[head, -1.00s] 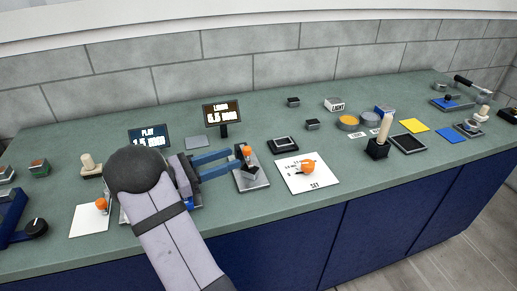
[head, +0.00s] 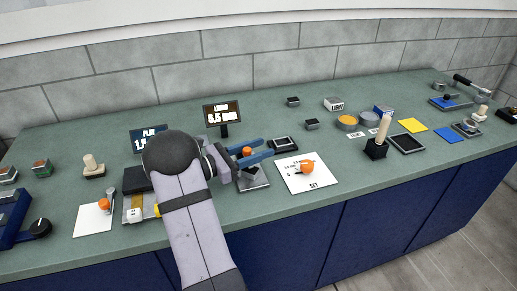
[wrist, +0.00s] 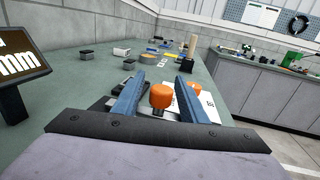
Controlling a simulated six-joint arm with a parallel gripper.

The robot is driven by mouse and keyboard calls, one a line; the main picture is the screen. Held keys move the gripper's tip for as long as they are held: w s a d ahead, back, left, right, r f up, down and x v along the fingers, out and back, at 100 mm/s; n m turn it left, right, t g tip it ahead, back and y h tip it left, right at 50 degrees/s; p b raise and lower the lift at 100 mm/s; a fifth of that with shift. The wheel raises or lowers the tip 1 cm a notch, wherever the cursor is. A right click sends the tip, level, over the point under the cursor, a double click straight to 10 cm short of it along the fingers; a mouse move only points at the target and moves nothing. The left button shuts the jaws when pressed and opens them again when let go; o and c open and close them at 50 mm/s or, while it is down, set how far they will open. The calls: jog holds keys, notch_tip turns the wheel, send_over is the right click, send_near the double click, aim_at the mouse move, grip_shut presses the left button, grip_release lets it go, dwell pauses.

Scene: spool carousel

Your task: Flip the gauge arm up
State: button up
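My gripper (head: 268,148) is open, its two blue fingers pointing right. An orange knob (head: 247,152) shows between the fingers in the head view. It stands over a dark block on a grey metal plate (head: 256,184), and seems to be the gauge arm's end. In the wrist view my gripper (wrist: 160,80) has one finger on each side of the orange knob (wrist: 160,96), with gaps visible. The arm below the knob is mostly hidden, so its tilt cannot be told.
A white SET card (head: 318,182) with an orange pointer knob (head: 306,167) lies just right. A LOAD display (head: 222,112) and a partly covered PLAY display (head: 148,137) stand behind. A black-framed box (head: 283,145) sits close beyond the fingertips.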

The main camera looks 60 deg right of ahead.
grip_shut()
